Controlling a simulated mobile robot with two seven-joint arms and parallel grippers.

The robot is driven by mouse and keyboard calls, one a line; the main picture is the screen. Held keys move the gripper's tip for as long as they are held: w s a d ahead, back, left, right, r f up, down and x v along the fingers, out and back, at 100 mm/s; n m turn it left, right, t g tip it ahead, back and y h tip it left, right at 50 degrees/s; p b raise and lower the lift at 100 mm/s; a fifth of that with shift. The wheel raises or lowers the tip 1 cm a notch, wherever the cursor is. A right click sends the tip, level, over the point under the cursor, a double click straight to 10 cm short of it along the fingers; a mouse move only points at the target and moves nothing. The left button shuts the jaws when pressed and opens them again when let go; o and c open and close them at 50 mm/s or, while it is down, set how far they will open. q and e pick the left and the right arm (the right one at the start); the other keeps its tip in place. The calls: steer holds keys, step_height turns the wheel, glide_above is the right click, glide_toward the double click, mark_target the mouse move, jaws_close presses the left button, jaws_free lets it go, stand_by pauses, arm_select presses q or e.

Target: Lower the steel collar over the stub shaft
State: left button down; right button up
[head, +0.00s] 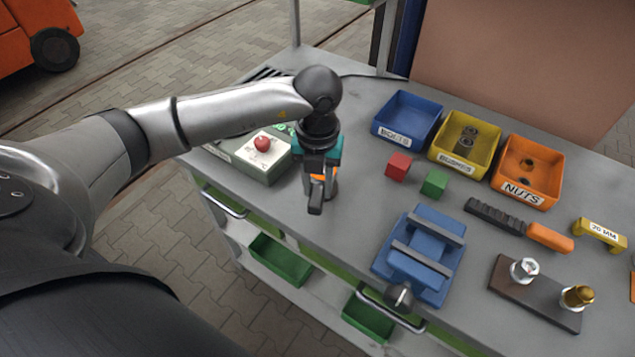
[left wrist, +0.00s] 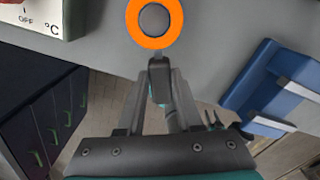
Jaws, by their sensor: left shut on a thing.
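My left gripper (head: 318,188) points down over the near part of the bench, between the white box and the blue vise. Its fingers, seen from behind in the left wrist view (left wrist: 158,75), are shut on what I take to be the steel collar. An orange ring (left wrist: 155,39) shows just past the fingertips, with a round grey middle. I cannot tell if that middle is the stub shaft. A short grey upright piece (head: 333,188) stands close beside the gripper in the head view and may be the shaft. The gripper hides most of it. The right gripper is not in view.
The white box (head: 250,160) with a red knob is close left. The blue vise (head: 417,262) is at right. Red (head: 398,165) and green (head: 434,183) blocks, bins, a file (head: 515,224) and a bolted plate (head: 515,290) lie further right. Bench just in front is clear.

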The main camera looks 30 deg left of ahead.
mark_target(318, 190)
arm_select(q)
steer(key=shift+f+b, duration=1.05)
steer(key=shift+f, duration=0.35)
steer(key=c, duration=0.5)
jaws_free()
steer(key=shift+r, duration=0.1)
step_height(318, 190, up, 15)
steer(key=p, duration=0.1)
steer(key=shift+r, duration=0.1)
